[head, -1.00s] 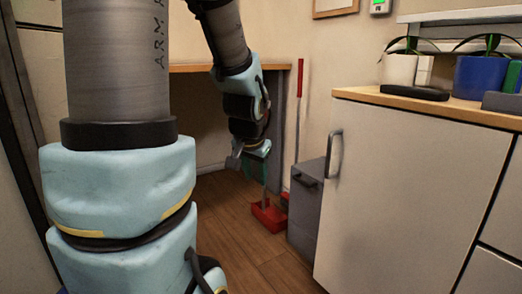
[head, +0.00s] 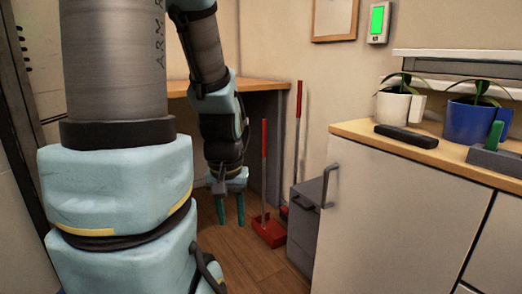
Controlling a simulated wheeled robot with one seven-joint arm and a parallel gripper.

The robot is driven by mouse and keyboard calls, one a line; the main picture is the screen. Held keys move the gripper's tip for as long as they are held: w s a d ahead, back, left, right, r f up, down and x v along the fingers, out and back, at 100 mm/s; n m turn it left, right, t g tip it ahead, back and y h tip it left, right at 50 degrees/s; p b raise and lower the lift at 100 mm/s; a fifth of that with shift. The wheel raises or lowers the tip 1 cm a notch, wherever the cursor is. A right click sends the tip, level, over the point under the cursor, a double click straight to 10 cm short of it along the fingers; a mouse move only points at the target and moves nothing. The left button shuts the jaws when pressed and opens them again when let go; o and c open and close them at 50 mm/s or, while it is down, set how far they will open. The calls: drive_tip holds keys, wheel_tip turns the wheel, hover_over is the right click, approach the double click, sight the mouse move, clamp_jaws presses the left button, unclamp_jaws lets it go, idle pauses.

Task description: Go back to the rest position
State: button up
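My gripper (head: 231,218) hangs at the end of my arm, pointing down, in the middle of the head view. Its two green fingers are apart with nothing between them. It is in front of the dark space under the wooden desk (head: 180,86), to the left of the red dustpan (head: 269,231). The gripper appears apart from these things, though its exact depth is hard to tell.
A grey bin (head: 303,222) stands right of the dustpan, beside a white cabinet (head: 400,210). On the cabinet top are a black bar (head: 406,137), potted plants in a white pot (head: 397,107) and a blue pot (head: 472,122). Some wooden floor (head: 243,246) is clear.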

wheel_tip(320, 180, up, 26)
drive_tip(key=p, duration=2.3)
drive_tip(key=shift+f, duration=0.15)
idle(0.6)
